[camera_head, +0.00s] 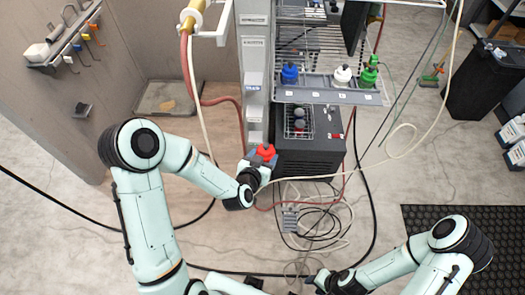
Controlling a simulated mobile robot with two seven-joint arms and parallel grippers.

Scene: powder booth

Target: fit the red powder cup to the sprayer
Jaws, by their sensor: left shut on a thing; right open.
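The red powder cup (266,151) is in my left gripper (259,163), which is shut on it in front of the grey column, beside the dark cabinet. The cup looks upright, and the gripper hides its lower part. What looks like the sprayer (193,13), a yellowish body with hoses, is at the top edge by a white bracket. It is partly cut off and well apart from the cup. My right gripper (318,279) is open and empty, low over the floor at the bottom of the view.
Blue (290,73), white (342,75) and green (369,76) cups stand on a shelf rack (330,92) above the dark cabinet (308,160). Hoses and cables hang and coil across the floor. Coloured hooks (78,47) line the left wall. A black mat (480,245) lies at right.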

